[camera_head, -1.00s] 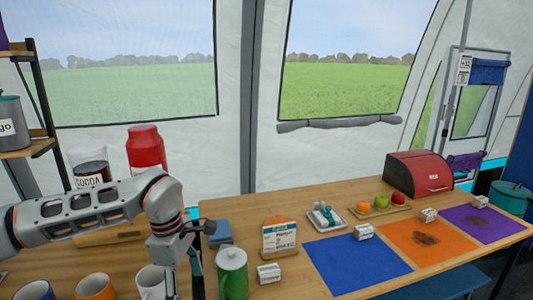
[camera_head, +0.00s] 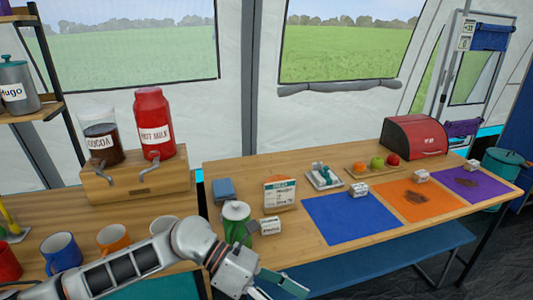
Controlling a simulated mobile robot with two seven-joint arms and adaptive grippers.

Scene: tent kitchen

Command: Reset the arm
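My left arm comes in from the lower left, and its gripper (camera_head: 282,288) is at the bottom edge of the picture, in front of the table's near edge. Its two fingers look spread apart, with nothing seen between them; part of it is cut off by the frame. It is below and in front of the green canister (camera_head: 237,226) with a white lid and does not appear to touch it. My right gripper is not in view.
The long table (camera_head: 255,177) carries blue (camera_head: 350,217), orange (camera_head: 420,200) and purple (camera_head: 482,184) mats, a red bread box (camera_head: 414,137) and fruit. A blue bench (camera_head: 390,253) is below.

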